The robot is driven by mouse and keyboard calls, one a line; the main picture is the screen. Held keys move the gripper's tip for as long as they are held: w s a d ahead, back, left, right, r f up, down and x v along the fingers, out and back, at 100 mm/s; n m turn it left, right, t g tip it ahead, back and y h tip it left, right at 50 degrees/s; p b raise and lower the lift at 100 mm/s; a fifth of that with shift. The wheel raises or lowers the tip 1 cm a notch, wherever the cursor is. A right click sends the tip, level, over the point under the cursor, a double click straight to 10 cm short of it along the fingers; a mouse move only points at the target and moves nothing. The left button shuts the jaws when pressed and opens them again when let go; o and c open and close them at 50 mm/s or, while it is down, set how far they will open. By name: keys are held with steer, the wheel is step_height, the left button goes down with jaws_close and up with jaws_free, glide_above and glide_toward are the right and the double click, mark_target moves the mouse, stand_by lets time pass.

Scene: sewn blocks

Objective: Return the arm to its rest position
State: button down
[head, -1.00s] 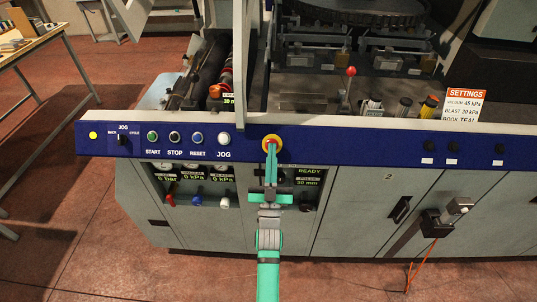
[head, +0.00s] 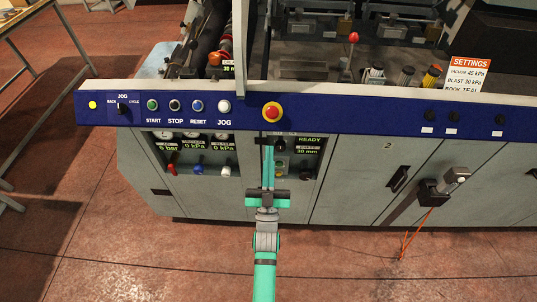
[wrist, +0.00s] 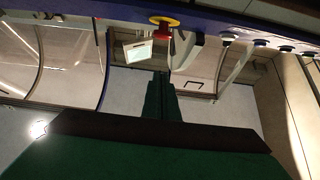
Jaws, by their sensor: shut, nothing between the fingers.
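My gripper (head: 268,152) is at the end of my teal arm, in front of the machine's lower front. Its narrow fingers are together with nothing between them. They point up toward the panel, just below the red emergency button (head: 272,112) on its yellow ring, and apart from it. In the wrist view the green fingers (wrist: 161,84) lie close together, and the red button on its yellow disc (wrist: 163,25) shows beyond them. My fingers hide part of the gauge recess behind them.
A blue control panel (head: 330,117) with start, stop, reset and jog buttons spans the machine. Below are valves and gauges (head: 193,150), grey doors (head: 372,185) and a protruding latch box (head: 440,185).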

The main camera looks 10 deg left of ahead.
steer(key=s+d+f+m+g+h, duration=0.15)
steer(key=s+d+f, duration=0.3)
steer(key=s, duration=0.45)
steer(key=s+d+f+g+h, duration=0.25)
steer(key=s+f, duration=0.35)
steer(key=s, duration=0.3)
steer(key=s+d+g, duration=0.2)
steer(key=s, duration=0.7)
steer(key=s+d+g+h, duration=0.1)
steer(key=s+d+g, duration=0.2)
steer(key=s, duration=0.6)
steer(key=shift+r+m+g, duration=0.15)
steer(key=shift+m+g, duration=0.15)
steer(key=shift+m, duration=0.15)
steer(key=shift+s+d, duration=0.1)
